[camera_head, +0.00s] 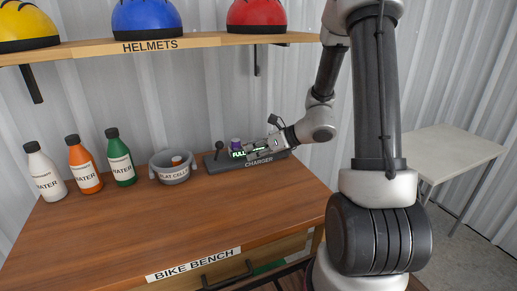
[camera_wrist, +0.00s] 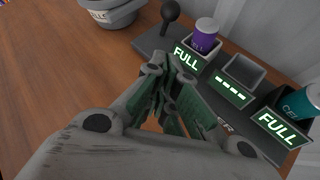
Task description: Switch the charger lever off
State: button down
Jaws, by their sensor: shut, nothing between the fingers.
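The charger (camera_head: 217,164) is a dark base at the back right of the bench, labelled CHARGER. It also shows in the wrist view (camera_wrist: 150,43). Its black ball-topped lever (camera_head: 220,147) stands at the left end, looking roughly upright; the wrist view shows it at the top (camera_wrist: 169,12). I cannot tell which setting it is in. My gripper (camera_wrist: 170,68) is shut and empty, in front of the left slot and apart from the lever. In the head view my gripper (camera_head: 255,151) partly covers the charger's right side.
A purple cell (camera_wrist: 203,32) and a teal cell (camera_wrist: 295,103) sit in slots marked FULL; the middle slot (camera_wrist: 242,70) is empty with dashes lit. A grey flat-cells bowl (camera_head: 172,176) is left of the lever. Several bottles (camera_head: 84,167) stand farther left. A helmet shelf (camera_head: 90,48) hangs above.

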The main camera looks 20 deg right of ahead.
jog(key=x, duration=0.4)
jog(key=w+a, duration=0.2)
jog(key=shift+w+r, duration=0.1)
jog(key=shift+w, duration=0.3)
jog(key=shift+w+a+r, duration=0.15)
jog(key=shift+w+a, duration=0.15)
jog(key=shift+w, duration=0.15)
jog(key=shift+a+r+h, duration=0.15)
jog(key=shift+a+h, duration=0.05)
jog(key=shift+h, duration=0.2)
